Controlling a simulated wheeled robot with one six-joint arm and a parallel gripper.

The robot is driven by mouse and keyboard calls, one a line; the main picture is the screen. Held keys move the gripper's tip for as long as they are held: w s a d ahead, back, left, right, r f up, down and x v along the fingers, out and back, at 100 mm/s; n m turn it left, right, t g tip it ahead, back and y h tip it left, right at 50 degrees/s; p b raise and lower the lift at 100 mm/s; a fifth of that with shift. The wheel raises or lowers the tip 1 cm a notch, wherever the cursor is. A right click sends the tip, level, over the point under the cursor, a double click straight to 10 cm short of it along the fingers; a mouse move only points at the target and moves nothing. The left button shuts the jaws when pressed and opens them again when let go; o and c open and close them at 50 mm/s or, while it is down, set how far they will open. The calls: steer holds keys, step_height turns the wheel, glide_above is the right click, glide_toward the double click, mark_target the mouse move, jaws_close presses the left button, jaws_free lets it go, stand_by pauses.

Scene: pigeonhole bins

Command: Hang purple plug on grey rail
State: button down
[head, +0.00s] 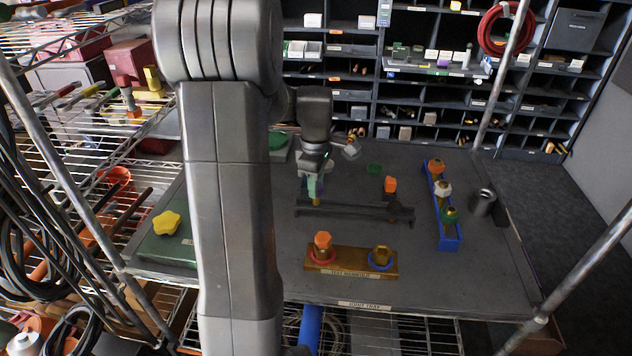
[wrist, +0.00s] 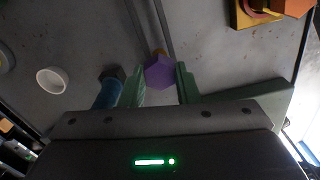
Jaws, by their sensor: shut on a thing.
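The purple plug (wrist: 159,73) sits between the two green fingers of my gripper (wrist: 161,86) in the wrist view, its hexagonal head facing the camera and a bit of brass showing beyond it. In the head view my gripper (head: 314,186) points down at the left end of the grey rail (head: 352,211), with a brass tip showing below the fingers. The purple head is mostly hidden there. I cannot tell whether the plug touches the rail. The rail is a low, dark, slotted bar on the table. An orange-headed plug (head: 390,185) stands by its right part.
A wooden test manifold (head: 349,261) holds two plugs in front of the rail. A blue rack (head: 446,243) with several plugs and a grey cup (head: 483,203) stand to the right. A yellow knob (head: 166,223) lies on a green case at left. Pigeonhole shelves stand behind.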

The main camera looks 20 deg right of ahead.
steer(key=shift+f+b, duration=1.15)
steer(key=shift+f, duration=0.7)
steer(key=c, duration=1)
jaws_free()
steer(key=shift+r, duration=0.15)
step_height(320, 180, up, 6)
steer(key=p, duration=0.5)
step_height(320, 180, up, 14)
steer(key=shift+f+b, duration=0.15)
steer(key=shift+b, duration=0.55)
steer(key=shift+f, duration=0.1)
